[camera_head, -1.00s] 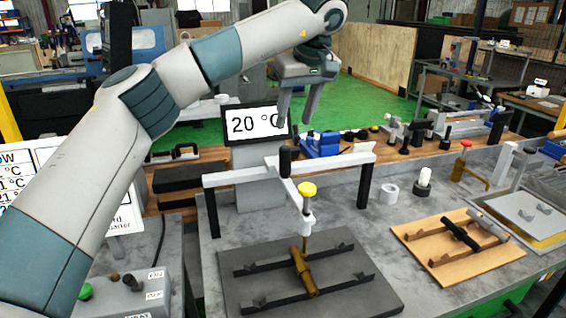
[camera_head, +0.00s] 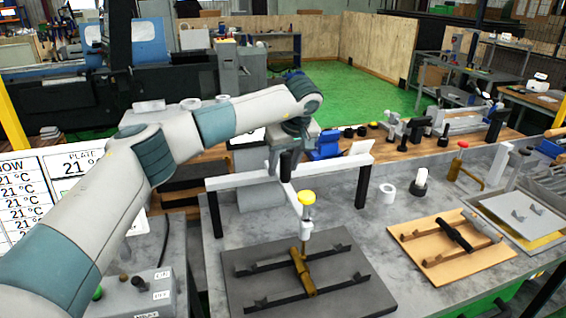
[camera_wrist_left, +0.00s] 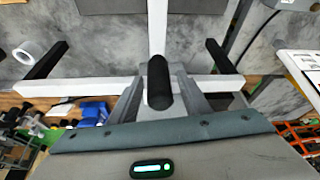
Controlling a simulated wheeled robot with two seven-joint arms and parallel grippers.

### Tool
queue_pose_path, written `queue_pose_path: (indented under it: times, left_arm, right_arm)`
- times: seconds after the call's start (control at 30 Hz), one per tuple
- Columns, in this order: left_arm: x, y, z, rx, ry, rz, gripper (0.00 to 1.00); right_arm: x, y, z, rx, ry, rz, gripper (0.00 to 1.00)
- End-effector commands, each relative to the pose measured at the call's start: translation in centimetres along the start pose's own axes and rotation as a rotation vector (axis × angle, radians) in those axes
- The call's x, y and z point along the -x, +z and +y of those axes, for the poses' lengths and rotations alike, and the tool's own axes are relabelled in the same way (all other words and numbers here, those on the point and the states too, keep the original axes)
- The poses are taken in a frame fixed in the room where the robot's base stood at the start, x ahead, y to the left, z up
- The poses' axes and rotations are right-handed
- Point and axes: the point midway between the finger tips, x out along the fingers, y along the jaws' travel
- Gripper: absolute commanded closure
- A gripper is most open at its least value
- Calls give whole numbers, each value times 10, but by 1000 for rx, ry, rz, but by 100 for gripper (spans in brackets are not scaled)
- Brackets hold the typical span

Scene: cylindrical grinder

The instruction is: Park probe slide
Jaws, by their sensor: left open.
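The probe slide's black upright handle (camera_head: 285,166) stands on a white cross arm on the white bridge rail (camera_head: 340,164). The probe (camera_head: 306,212) has a yellow cap and hangs at the arm's front end, above a brass part (camera_head: 302,272) on the dark plate (camera_head: 250,292). My left gripper (camera_head: 285,162) is open at the handle. In the left wrist view the handle (camera_wrist_left: 159,83) lies between the two spread fingers (camera_wrist_left: 158,92), with gaps seemingly on both sides. My right gripper is not in view.
A wooden board (camera_head: 420,250) with a dark part lies to the right. A white ring (camera_head: 388,193) and a white cylinder (camera_head: 419,184) stand behind it. Black posts (camera_head: 362,186) hold up the rail. A control box (camera_head: 140,292) is at lower left.

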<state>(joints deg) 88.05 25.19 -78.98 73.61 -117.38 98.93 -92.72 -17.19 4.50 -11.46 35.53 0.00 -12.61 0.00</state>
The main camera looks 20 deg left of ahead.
Motion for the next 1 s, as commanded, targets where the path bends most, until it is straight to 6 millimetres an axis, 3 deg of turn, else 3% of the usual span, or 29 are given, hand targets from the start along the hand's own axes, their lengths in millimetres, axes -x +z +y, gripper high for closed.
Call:
queue_pose_path:
  times: [0.2, 0.47, 0.5, 0.67, 1.0]
  left_arm:
    - [-12, 0, 0, 0, -1, 0, 57]
    - [-14, 0, 0, 0, -1, 1, 57]
    - [-14, 0, 0, 0, -1, 1, 59]
    - [-14, 0, 0, -1, -1, 0, 97]
    - [-14, 1, 4, -1, 0, 0, 100]
  right_arm:
    - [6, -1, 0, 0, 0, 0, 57]
    - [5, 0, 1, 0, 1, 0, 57]
    - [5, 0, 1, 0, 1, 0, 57]
    - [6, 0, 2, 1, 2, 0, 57]
    - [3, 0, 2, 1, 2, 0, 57]
